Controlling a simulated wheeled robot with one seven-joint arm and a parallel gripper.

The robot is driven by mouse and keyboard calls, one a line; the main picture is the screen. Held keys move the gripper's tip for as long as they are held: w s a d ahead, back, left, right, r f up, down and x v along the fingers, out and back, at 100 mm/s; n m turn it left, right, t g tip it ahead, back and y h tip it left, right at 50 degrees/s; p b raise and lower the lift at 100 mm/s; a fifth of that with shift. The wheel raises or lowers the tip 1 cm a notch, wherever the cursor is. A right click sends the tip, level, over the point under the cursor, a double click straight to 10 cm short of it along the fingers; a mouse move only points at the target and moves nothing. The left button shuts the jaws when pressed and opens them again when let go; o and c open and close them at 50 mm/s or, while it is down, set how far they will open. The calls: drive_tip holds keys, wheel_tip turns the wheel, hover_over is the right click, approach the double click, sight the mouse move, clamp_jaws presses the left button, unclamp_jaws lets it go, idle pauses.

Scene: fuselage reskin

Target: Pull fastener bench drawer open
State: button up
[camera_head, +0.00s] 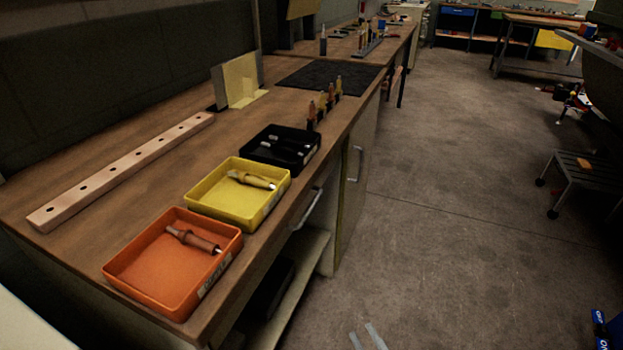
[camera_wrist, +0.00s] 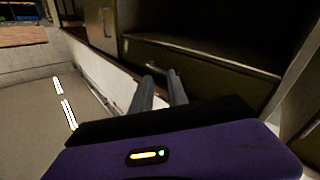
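The fastener bench (camera_head: 140,165) has a wooden top and runs along the left of the head view. A pale bar handle (camera_head: 308,208) is on its front edge under the top, where the drawer front is seen almost edge-on and looks flush. My gripper (camera_head: 367,337) shows only as two grey fingertips at the bottom of the head view, over the floor, apart from the handle. In the wrist view my gripper (camera_wrist: 161,80) has its two fingers spread with nothing between them. They point toward dark bench fronts; I cannot tell which of these is the drawer.
Orange (camera_head: 160,270), yellow (camera_head: 225,205) and black (camera_head: 270,155) trays line the bench's front edge. A cupboard door with its own handle (camera_head: 355,163) is further along. An open shelf (camera_head: 295,275) lies below. The concrete floor (camera_head: 460,230) to the right is mostly clear.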

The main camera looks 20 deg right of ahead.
sight(311, 205)
drive_tip(key=w+r+n+t+p, duration=0.1)
drive_tip(key=w+r+n+p, duration=0.2)
drive_tip(key=w+r+p, duration=0.45)
drive_tip(key=w+r+n+p, duration=0.4)
drive_tip(key=w+p, duration=0.1)
drive_tip(key=w, duration=0.5)
drive_tip(key=shift+w+d+f+n, duration=0.15)
drive_tip(key=shift+w+f+n, duration=0.3)
drive_tip(key=shift+w+n, duration=0.95)
drive_tip(key=shift+w+d+f+n, duration=0.15)
drive_tip(key=shift+w+f+n, duration=0.35)
drive_tip(key=shift+w, duration=1.7)
drive_tip(key=shift+w+d+f+n, duration=0.15)
drive_tip(key=shift+w+f+n, duration=0.2)
drive_tip(key=shift+w+n, duration=1.1)
drive_tip(key=shift+w+m, duration=0.35)
clamp_jaws()
